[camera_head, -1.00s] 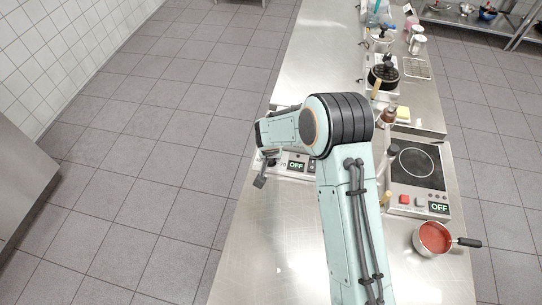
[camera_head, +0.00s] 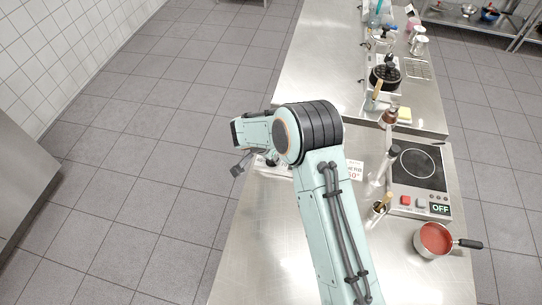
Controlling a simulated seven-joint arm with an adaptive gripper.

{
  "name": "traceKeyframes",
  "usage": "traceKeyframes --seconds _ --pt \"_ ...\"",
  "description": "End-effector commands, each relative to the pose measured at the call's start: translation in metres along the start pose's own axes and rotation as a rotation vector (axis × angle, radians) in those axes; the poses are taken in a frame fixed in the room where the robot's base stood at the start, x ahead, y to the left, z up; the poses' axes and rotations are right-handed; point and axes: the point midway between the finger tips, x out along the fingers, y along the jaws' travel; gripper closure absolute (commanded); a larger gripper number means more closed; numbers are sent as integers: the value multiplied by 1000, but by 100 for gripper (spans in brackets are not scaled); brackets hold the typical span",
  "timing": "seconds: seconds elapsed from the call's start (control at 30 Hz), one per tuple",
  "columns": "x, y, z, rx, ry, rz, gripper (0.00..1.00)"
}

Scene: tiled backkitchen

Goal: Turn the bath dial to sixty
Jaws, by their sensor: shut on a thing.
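My gripper (camera_head: 240,167) shows as a small dark grey shape below the black end of my arm, at the left edge of the steel counter. It is shut on the bath dial by the bath's control panel (camera_head: 285,171). The dial itself is hidden by my gripper and arm. Only a thin strip of the panel shows under my arm, and its display is covered. What the dial points to cannot be read.
A white card (camera_head: 355,171) with partly hidden print stands just right of my arm. A hob (camera_head: 419,166) reading OFF and a red-filled saucepan (camera_head: 434,238) are further right. A brown bottle (camera_head: 389,118) stands behind. The front left counter (camera_head: 262,240) is clear.

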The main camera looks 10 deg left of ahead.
Motion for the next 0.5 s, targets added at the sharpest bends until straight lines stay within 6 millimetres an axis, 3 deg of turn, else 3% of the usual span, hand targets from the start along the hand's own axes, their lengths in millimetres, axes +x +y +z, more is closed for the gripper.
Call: traceKeyframes --seconds 0.3,0.33,0.4,0.5 --pt "1 0 0 0 -1 1 100" --pt "1 0 0 0 -1 1 70" --pt "1 0 0 0 -1 1 49" --pt "0 0 0 0 -1 0 47"
